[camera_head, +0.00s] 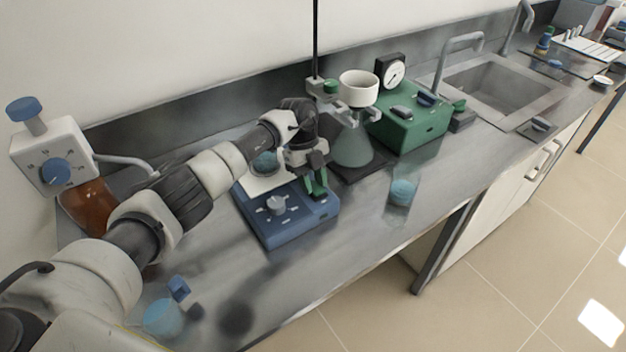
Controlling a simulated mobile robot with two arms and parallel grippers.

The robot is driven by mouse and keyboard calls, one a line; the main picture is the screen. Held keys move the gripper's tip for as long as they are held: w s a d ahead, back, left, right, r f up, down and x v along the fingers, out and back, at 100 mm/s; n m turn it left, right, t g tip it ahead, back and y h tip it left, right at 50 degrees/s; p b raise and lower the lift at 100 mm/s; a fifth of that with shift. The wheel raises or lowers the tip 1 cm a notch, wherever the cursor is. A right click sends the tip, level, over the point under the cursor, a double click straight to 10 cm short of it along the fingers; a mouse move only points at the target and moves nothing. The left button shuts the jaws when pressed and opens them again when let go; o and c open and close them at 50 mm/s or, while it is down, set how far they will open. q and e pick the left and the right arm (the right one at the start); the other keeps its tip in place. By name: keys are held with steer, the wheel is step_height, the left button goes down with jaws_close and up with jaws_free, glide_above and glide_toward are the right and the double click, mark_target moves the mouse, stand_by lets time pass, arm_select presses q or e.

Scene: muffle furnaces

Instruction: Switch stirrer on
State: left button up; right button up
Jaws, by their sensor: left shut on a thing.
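The stirrer is a blue box (288,231) on the bench with a grey round knob (277,205) on its sloped front panel. A pale plate on its top is partly hidden behind my left arm. My left gripper (317,190) points down at the right end of the stirrer's panel, right of the knob. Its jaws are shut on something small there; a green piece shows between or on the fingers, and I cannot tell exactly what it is. My right gripper is not in view.
A flask (352,146) under a white funnel (358,88) stands right of the stirrer, with a green box (411,128) and gauge beyond. A blue-filled beaker (402,192) stands near the front edge, another (162,318) at lower left. A sink (492,88) lies far right.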

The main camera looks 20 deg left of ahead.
mark_target(313, 184)
arm_select(q)
steer(key=shift+s+d+r+t+y+p, duration=0.1)
steer(key=shift+r+t+y+p, duration=0.4)
steer(key=shift+p, duration=0.65)
steer(key=shift+f+y+p, duration=0.15)
steer(key=shift+y+p, duration=0.15)
steer(key=shift+y, duration=0.1)
steer(key=shift+d+f+t+y, duration=0.15)
steer(key=shift+t+y, duration=0.25)
steer(key=shift+t, duration=0.1)
steer(key=shift+f, duration=0.1)
steer(key=o, duration=0.9)
steer(key=shift+w+a+r+b, duration=0.15)
steer(key=shift+r+b, duration=0.15)
steer(key=shift+r, duration=1.5)
steer(key=shift+a+r+b, duration=0.1)
steer(key=shift+r+b, duration=0.25)
steer(key=shift+r, duration=1.45)
steer(key=shift+w+a+r+b, duration=0.15)
steer(key=shift+r+b, duration=0.15)
steer(key=shift+r, duration=1.5)
